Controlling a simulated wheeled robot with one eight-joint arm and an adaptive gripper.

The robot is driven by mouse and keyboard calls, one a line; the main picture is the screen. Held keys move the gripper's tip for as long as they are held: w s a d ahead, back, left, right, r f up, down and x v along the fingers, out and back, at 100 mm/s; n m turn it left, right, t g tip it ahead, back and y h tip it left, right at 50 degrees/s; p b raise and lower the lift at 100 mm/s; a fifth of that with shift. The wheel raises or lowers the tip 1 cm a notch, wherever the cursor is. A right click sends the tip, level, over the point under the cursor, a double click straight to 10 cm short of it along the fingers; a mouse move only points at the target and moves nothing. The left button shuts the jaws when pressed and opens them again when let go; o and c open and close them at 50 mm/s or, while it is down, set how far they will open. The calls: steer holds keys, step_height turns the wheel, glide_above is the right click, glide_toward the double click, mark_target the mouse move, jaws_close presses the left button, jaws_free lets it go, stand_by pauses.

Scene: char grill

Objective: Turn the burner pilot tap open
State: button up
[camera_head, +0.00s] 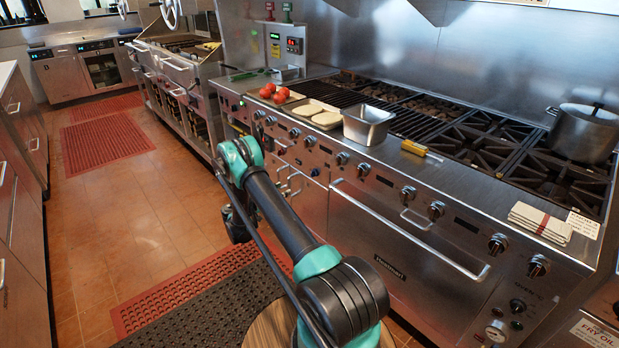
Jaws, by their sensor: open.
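The burner pilot tap cannot be told for certain among the small controls on the range (400,262). A small blue-tipped control (314,172) sits low on the front panel, right of my arm's teal joint. Several round black-and-steel knobs, such as one at the panel's middle (363,168), line the front. My gripper (238,226) is small and dark in this view, below the teal joint and left of the range front. It is open and apart from the knobs. Its fingertips are hard to make out.
A long oven handle (408,232) juts from the range front. A steel pan (368,125), tomatoes (272,92), a yellow-handled tool (414,148), folded towels (540,222) and a pot (583,132) stand on top. Free tiled floor (150,215) lies to the left.

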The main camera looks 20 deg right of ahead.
mark_target(313, 173)
steer(key=x, duration=1.7)
steer(key=shift+d, duration=0.1)
steer(key=c, duration=1.1)
steer(key=shift+c, duration=0.2)
steer(key=shift+n, duration=0.3)
steer(key=shift+s+n, duration=0.1)
steer(key=shift+n, duration=8.5)
